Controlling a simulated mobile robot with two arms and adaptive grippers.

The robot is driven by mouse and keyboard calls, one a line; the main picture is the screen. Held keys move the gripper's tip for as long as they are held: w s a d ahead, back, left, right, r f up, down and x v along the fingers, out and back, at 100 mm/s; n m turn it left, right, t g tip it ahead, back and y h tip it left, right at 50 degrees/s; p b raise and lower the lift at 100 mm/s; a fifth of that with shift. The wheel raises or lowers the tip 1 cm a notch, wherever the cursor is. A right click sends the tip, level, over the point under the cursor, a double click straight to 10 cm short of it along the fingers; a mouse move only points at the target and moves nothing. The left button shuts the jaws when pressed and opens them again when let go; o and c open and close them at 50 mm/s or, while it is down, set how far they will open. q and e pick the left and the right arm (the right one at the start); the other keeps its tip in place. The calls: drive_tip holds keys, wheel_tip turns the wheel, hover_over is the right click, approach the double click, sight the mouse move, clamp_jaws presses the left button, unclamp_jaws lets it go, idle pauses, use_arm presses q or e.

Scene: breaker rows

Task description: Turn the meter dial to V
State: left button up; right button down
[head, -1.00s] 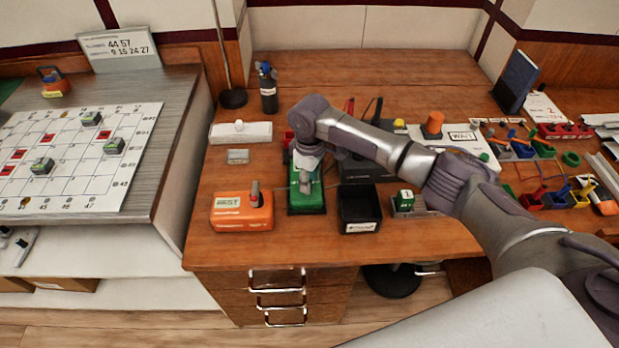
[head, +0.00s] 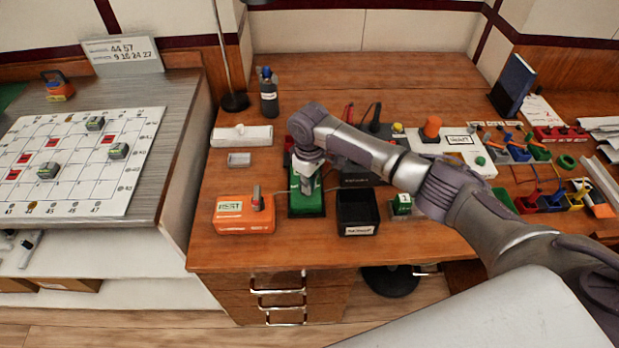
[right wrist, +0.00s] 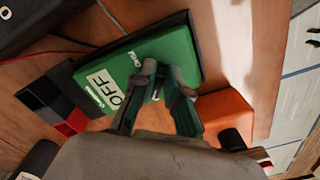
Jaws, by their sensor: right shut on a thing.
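The meter is a green box (head: 318,209) standing on the wooden desk. My right gripper (head: 308,188) points down onto the meter from above. In the right wrist view the fingertips (right wrist: 168,84) are at the meter's face, shut on its dial. The dial is mostly hidden between the fingers, so its exact pointing cannot be told. My left gripper is not in view.
An orange box (head: 230,222) stands close left of the meter, and a black open bin (head: 357,228) close right.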

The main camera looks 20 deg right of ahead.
drive_tip(key=m+p, duration=0.1)
drive_tip(key=p, duration=0.1)
drive_tip(key=m+p, duration=0.4)
drive_tip(key=shift+s+a+r, duration=0.15)
drive_tip(key=shift+a+r, duration=0.15)
drive_tip(key=shift+a, duration=0.05)
drive_tip(key=m+p, duration=0.1)
drive_tip(key=m, duration=0.1)
drive_tip(key=shift+a+f+m+p, duration=0.1)
drive_tip(key=shift+m+p, duration=0.25)
drive_tip(key=shift+m, duration=0.05)
drive_tip(key=shift+f+m+p, duration=0.1)
drive_tip(key=shift+m+p, duration=0.5)
drive_tip(key=shift+m, duration=0.5)
drive_tip(key=shift+a, duration=0.1)
drive_tip(key=c, duration=1.2)
unclamp_jaws()
wheel_tip(320, 180, up, 12)
drive_tip(key=shift+f, duration=0.1)
